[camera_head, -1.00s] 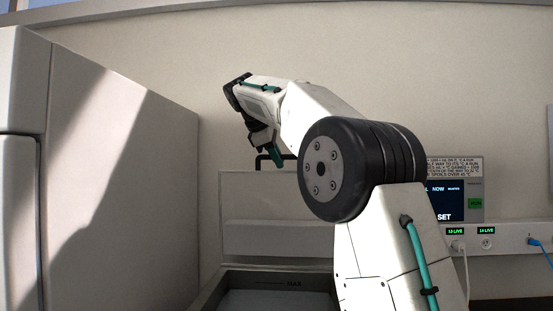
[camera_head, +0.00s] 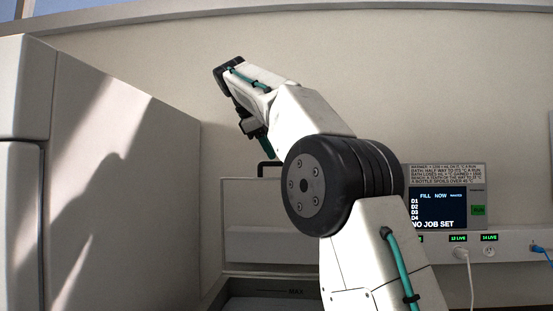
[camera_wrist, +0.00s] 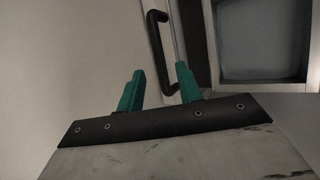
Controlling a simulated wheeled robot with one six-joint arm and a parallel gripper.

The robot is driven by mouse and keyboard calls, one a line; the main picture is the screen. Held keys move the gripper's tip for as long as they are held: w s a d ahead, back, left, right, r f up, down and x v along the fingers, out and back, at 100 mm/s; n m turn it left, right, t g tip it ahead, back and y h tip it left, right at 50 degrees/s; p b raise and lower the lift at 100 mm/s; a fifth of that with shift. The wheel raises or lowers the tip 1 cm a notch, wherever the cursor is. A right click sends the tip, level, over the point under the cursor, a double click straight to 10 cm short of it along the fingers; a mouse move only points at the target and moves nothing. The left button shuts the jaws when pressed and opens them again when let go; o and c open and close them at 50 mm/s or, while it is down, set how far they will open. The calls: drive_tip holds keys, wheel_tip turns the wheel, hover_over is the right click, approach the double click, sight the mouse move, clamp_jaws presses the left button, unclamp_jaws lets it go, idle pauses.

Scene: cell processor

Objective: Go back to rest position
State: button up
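My gripper (camera_head: 256,140) is raised in front of the back wall in the head view, at the end of my white arm. In the wrist view its two teal fingers (camera_wrist: 157,90) stand apart with nothing visible between them. Beyond them is a black handle (camera_wrist: 156,50) on a pale lid. In the head view the open lid (camera_head: 262,205) of the bath stands up behind my arm, and its handle (camera_head: 268,167) shows just below my gripper.
A tall white cabinet (camera_head: 130,190) stands close on the left. The bath (camera_head: 270,285) has a MAX mark. A control screen (camera_head: 436,208) at the right reads "NO JOB SET", with a green RUN button (camera_head: 478,210). Plugged cables (camera_head: 468,265) hang below it. The upper wall is clear.

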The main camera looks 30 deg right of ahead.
drive_tip(key=shift+s+a+r, duration=0.15)
drive_tip(key=shift+a+r, duration=0.3)
drive_tip(key=shift+r, duration=0.1)
drive_tip(key=s+a+f+m+y, duration=0.2)
drive_tip(key=s+a+f+m, duration=0.1)
drive_tip(key=s+f, duration=0.9)
drive_tip(key=s+a+f+m+y, duration=0.3)
drive_tip(key=s+a+f, duration=0.3)
drive_tip(key=s+f, duration=0.7)
drive_tip(key=s+a+f+m+y, duration=0.2)
drive_tip(key=s+a+f, duration=0.3)
drive_tip(key=s+f, duration=0.7)
wheel_tip(320, 180, down, 4)
drive_tip(key=shift+s+f+m+y, duration=0.1)
drive_tip(key=shift+s+m+y, duration=0.2)
drive_tip(key=shift+m, duration=0.2)
drive_tip(key=shift+d, duration=0.1)
